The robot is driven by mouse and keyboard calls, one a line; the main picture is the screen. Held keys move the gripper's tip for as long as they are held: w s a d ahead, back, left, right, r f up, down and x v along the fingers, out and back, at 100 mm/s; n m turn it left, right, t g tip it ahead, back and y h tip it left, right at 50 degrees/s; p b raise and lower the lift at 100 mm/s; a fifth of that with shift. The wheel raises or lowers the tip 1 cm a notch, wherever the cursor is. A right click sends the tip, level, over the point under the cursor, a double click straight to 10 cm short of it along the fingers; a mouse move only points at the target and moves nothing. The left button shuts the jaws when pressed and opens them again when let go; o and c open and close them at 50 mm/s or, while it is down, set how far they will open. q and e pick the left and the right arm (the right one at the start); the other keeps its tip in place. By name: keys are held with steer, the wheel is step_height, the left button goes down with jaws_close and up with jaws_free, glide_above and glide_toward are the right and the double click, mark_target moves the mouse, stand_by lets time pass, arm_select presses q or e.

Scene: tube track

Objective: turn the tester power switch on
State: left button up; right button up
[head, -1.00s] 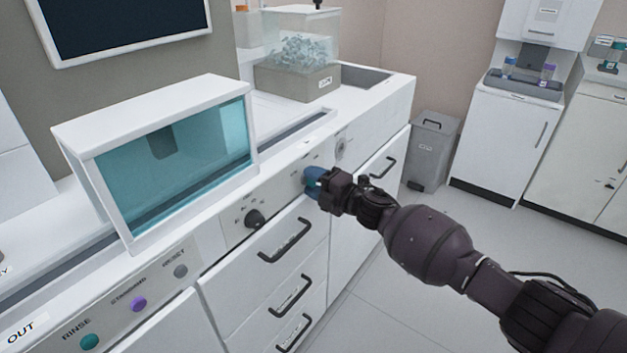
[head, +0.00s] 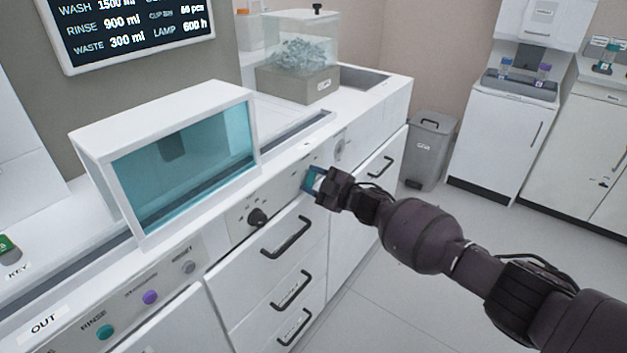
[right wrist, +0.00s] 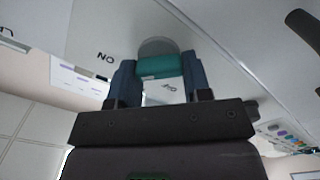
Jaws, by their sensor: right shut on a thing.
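The tester power switch (right wrist: 160,66) shows in the right wrist view as a teal bar on a grey round base, with an ON label (right wrist: 106,57) to one side and an OFF label (right wrist: 168,87) by it. My right gripper (head: 314,180) is at the tester's front panel in the head view, its blue fingers shut on the switch. In the head view the fingers hide most of the switch. The tester's display (head: 135,28) is lit with text such as WASH, RINSE, WASTE and LAMP. My left gripper is not in view.
A black knob (head: 257,217) sits left of my right gripper on the panel. Drawers with dark handles (head: 287,237) lie below. A glass-fronted box (head: 185,165) and a clear bin of blue-grey pieces (head: 303,55) stand on top. A grey waste bin (head: 430,150) stands on the floor.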

steer(key=shift+m, duration=0.3)
steer(key=o, duration=0.6)
steer(key=shift+o, duration=0.2)
steer(key=shift+s+d+r, duration=0.1)
steer(key=shift+s+d, duration=0.05)
steer(key=shift+d, duration=0.05)
steer(key=p+v, duration=0.3)
steer(key=v, duration=0.7)
steer(key=shift+d, duration=0.15)
